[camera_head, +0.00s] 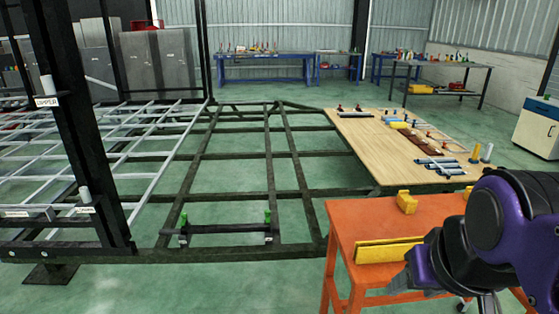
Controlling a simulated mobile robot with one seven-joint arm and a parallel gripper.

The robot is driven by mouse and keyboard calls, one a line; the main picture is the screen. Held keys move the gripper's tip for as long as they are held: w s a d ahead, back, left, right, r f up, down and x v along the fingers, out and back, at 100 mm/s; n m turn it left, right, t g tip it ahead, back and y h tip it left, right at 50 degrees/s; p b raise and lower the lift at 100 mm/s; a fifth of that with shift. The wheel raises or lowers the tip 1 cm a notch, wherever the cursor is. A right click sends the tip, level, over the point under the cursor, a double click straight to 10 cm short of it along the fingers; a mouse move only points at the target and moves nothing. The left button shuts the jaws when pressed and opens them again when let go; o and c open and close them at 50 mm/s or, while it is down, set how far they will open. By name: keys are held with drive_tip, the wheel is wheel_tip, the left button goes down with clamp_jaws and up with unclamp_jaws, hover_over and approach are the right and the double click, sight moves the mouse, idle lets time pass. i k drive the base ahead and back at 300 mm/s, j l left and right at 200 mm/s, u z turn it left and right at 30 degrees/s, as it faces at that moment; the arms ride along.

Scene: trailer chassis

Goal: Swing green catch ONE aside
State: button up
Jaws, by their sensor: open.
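Two small green catches stand at the ends of a dark bar (226,228) on the near part of the trailer frame. One green catch (184,218) is at the left end, the other green catch (267,217) at the right end. Both look upright. I cannot read which one is catch ONE. My purple and black arm reaches in at the lower right. My gripper (402,281) is partly seen at its end, in front of the orange table, open and well to the right of both catches. Its fingertips are not clearly visible.
An orange table (342,222) with yellow blocks (390,251) stands right of the catches. A wooden board (378,150) with tools lies behind it. A dark upright post (83,135) with labels rises at the left. Green floor shows between the dark frame beams.

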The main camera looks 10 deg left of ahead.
sight(183, 215)
drive_tip(key=i+j, duration=0.2)
drive_tip(key=j, duration=0.2)
drive_tip(key=i+j, duration=0.15)
drive_tip(key=j, duration=0.25)
drive_tip(key=i+j, duration=0.2)
drive_tip(key=j, duration=0.2)
drive_tip(key=i+j, duration=0.15)
drive_tip(key=j, duration=0.25)
drive_tip(key=i+j, duration=0.2)
drive_tip(key=j, duration=0.2)
drive_tip(key=i+j, duration=0.2)
drive_tip(key=j, duration=0.2)
drive_tip(key=i+j, duration=0.15)
drive_tip(key=j, duration=0.25)
drive_tip(key=i+j, duration=0.2)
drive_tip(key=j, duration=0.2)
